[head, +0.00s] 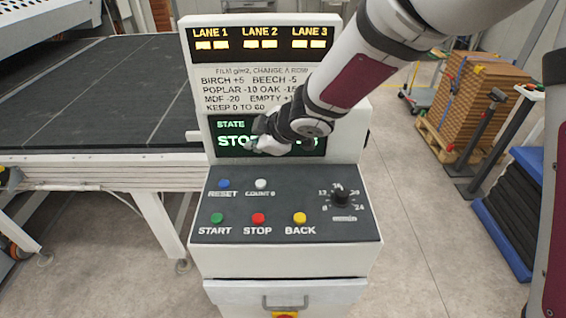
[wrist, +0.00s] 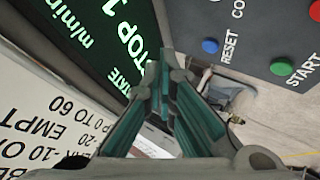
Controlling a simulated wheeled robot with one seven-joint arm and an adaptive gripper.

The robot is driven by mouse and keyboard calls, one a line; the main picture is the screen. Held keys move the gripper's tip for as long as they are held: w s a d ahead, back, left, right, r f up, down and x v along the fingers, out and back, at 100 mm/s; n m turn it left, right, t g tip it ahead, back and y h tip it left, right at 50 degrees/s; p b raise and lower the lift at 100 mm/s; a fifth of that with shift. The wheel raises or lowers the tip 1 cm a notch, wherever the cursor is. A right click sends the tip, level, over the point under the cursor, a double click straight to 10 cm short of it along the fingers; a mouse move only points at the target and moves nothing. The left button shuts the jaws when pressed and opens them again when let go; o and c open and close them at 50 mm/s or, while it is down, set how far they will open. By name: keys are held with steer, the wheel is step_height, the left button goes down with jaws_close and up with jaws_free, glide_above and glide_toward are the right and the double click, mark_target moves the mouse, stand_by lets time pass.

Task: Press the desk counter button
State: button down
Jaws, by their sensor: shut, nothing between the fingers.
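The desk panel (head: 285,207) slopes below the display. Its white button (head: 261,184), labelled COUNT 0, stands in the upper row right of the blue RESET button (head: 224,184). My gripper (head: 262,140) is shut and empty, in front of the green-lettered STATE display (head: 232,143), and hides part of its text. In the head picture it appears above the white button, apart from it. In the wrist view my fingers (wrist: 166,75) point between the display and the desk panel. The blue button (wrist: 210,46) shows there, with part of the COUNT lettering at the top edge.
The lower row has green START (head: 217,218), red STOP (head: 258,218) and yellow BACK (head: 299,218) buttons. A black m/min knob (head: 341,197) is at right. A dark conveyor (head: 95,95) lies left. Stacked boards (head: 480,100) stand at the right.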

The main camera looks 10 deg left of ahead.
mark_target(259, 185)
steer(key=shift+a+f, duration=0.15)
steer(key=shift+f, duration=0.1)
step_height(259, 185, down, 9)
steer(key=b, duration=0.8)
steer(key=shift+r+b, duration=0.1)
steer(key=shift+b, duration=0.3)
steer(key=shift+f+b, duration=0.85)
steer(key=shift+b, duration=0.15)
stand_by(2.1)
steer(key=shift+r, duration=0.15)
stand_by(0.3)
steer(key=shift+r+p, duration=0.75)
steer(key=shift+r+p, duration=2.5)
steer(key=shift+p, duration=0.1)
